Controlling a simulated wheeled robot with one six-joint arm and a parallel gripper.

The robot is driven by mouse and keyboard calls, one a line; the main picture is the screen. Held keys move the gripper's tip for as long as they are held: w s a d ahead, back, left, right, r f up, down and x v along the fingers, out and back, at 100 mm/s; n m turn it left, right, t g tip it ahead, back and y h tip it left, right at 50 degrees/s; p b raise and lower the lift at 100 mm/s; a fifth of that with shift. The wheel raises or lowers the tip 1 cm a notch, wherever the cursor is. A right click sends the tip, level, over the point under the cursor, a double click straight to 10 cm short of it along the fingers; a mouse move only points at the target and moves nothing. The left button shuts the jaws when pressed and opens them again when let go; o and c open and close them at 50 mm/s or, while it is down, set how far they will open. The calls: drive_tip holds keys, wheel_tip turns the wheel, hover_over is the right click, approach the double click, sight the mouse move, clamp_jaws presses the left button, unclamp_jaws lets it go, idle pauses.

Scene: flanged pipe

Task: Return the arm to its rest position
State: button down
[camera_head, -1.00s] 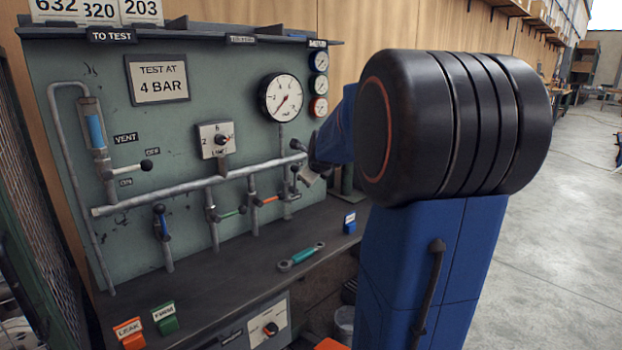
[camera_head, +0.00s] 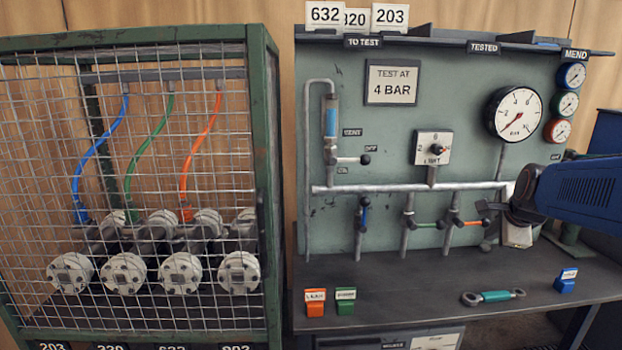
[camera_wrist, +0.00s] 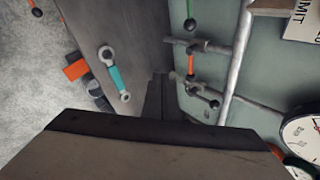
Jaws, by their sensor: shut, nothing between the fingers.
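My blue arm (camera_head: 580,190) reaches in from the right edge of the head view. My gripper (camera_head: 494,232) is in front of the right end of the test panel (camera_head: 400,140), close to the valves at the right end of the grey pipe. In the wrist view my gripper (camera_wrist: 160,95) shows as dark fingers held together with nothing between them. Whether it touches the panel or a valve cannot be told. The arm is stretched out toward the panel. Part of the pipe's right end is hidden behind the gripper.
A wrench with a teal handle (camera_head: 494,297) lies on the dark bench (camera_head: 420,280). A blue block (camera_head: 566,281), an orange block (camera_head: 315,302) and a green block (camera_head: 345,301) stand there too. A green mesh cage (camera_head: 263,130) with flanged parts and coloured hoses stands at left.

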drive_tip(key=s+a+f+n+g, duration=0.1)
drive_tip(key=s+a+f+n, duration=0.2)
drive_tip(key=s+a+n, duration=0.2)
drive_tip(key=s+a+f+n+g+y, duration=0.1)
drive_tip(key=s+a+f+n, duration=0.2)
drive_tip(key=s+a+n, duration=0.3)
drive_tip(key=s+a+f+n+g+y, duration=0.1)
drive_tip(key=s+a+f+n, duration=0.2)
drive_tip(key=s+a+n, duration=0.3)
drive_tip(key=s+n, duration=0.5)
drive_tip(key=s, duration=0.4)
drive_tip(key=shift+a+f, duration=0.15)
drive_tip(key=shift+f, duration=0.15)
